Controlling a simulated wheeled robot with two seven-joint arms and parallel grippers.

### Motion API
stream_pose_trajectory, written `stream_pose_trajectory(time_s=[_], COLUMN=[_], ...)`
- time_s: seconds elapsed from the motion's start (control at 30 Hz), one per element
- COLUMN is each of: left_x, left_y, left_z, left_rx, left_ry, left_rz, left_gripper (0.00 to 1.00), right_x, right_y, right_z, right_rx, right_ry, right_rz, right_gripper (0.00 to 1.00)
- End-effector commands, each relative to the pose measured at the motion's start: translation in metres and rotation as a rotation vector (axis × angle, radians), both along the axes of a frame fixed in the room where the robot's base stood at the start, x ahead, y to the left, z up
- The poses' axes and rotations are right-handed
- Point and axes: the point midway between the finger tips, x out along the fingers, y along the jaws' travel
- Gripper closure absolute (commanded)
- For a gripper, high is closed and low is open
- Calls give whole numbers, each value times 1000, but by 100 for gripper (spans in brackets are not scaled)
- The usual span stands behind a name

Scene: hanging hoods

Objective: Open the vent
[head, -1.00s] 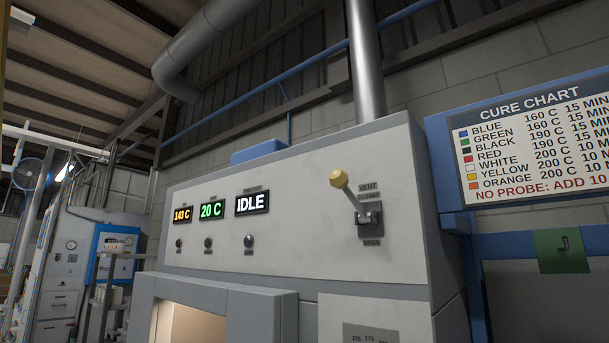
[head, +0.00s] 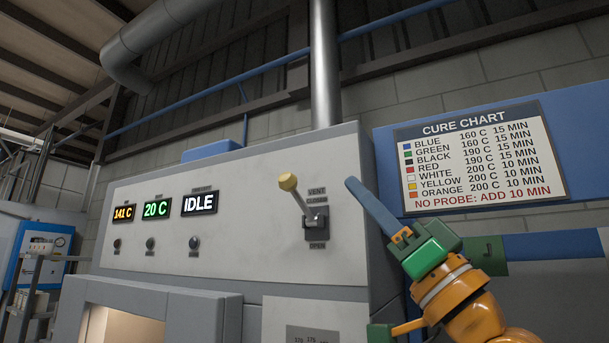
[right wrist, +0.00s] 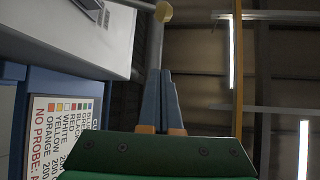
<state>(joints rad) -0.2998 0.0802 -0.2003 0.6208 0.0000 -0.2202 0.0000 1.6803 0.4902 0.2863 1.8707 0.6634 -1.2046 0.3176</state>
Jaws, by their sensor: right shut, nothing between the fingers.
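The vent lever (head: 305,200) is on the front panel of a grey oven. It has a yellow knob (head: 288,182), and its arm slants up and left from a dark bracket, with the knob near the upper labels VENT and CLOSED; an OPEN label (head: 317,246) is below. My right gripper (head: 352,184) is shut and empty, its blue fingers pointing up-left, right of the lever and apart from it in the head view. In the right wrist view the shut fingertips (right wrist: 160,72) point toward the yellow knob (right wrist: 163,12). My left gripper is not in view.
The grey oven panel (head: 250,240) carries displays (head: 156,208) reading 141 C, 20 C and IDLE. A cure chart (head: 480,158) hangs on a blue board behind my right gripper. A vertical pipe (head: 326,70) rises behind the oven. The space before the lever is clear.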

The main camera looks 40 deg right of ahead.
Motion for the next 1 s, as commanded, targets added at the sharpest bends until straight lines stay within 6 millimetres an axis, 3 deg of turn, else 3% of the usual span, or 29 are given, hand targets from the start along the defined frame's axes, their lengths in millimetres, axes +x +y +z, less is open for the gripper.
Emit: stream_pose_trajectory(time_s=[0.27, 0.73, 0.83, 1.0], left_x=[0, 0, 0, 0], left_y=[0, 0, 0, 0], left_z=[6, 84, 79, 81], left_rx=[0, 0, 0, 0], left_ry=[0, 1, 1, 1], left_rz=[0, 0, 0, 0], left_gripper=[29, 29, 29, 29], right_x=[4, 65, 74, 81], right_y=[1, 7, 14, 21], right_z=[6, 86, 64, 48], right_rx=[0, 0, -2, 0], right_ry=[3, 5, 7, 3], right_rz=[0, 2, 1, 0], right_gripper=[100, 100, 100, 100])
